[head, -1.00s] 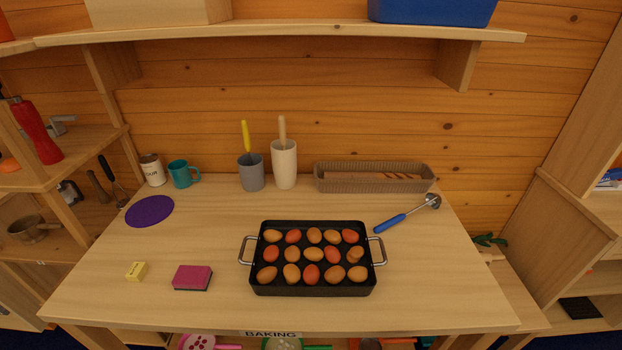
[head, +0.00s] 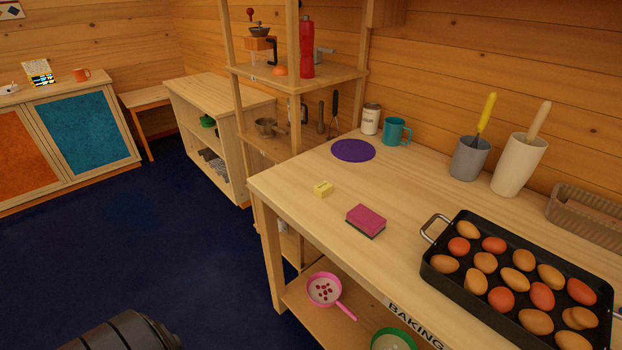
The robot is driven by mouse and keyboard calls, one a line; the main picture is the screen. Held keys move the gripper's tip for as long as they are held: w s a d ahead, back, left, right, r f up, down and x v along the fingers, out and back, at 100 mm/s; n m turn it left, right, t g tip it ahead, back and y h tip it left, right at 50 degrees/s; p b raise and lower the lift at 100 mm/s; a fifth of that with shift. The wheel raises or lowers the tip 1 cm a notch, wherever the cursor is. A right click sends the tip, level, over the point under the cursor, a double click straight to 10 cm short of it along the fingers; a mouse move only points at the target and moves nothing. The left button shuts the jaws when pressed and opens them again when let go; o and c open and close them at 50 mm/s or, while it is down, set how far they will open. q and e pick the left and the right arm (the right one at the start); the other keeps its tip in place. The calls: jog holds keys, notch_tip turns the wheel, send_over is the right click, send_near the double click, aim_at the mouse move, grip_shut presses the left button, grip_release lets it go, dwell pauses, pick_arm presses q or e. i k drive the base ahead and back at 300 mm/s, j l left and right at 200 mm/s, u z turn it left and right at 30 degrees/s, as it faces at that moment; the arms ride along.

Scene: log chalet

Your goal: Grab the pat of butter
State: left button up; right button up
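The pat of butter (head: 323,188) is a small yellow block lying on the wooden table (head: 290,182), near its left front part. A pink sponge with a dark underside (head: 366,221) lies to its right, apart from it. Neither of my grippers shows in the head view, so their state is hidden. A dark rounded part, likely mine, shows at the bottom left edge.
A black tray of eggs (head: 437,264) fills the table's right part. A purple disc (head: 353,150), a can (head: 370,119), a teal mug (head: 396,131) and a grey utensil cup (head: 469,158) stand behind. Open shelves (head: 300,72) rise beyond the table's left end. Blue floor is clear at left.

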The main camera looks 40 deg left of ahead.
aim_at(321, 189)
jog(key=u, duration=1)
jog(key=j+z, duration=0.3)
jog(key=z, duration=0.2)
jog(key=k+j+z, duration=0.1)
jog(key=j+z, duration=0.15)
jog(key=z, duration=0.2)
jog(key=k+j+z, duration=0.1)
jog(key=j+z, duration=0.15)
jog(key=z, duration=0.25)
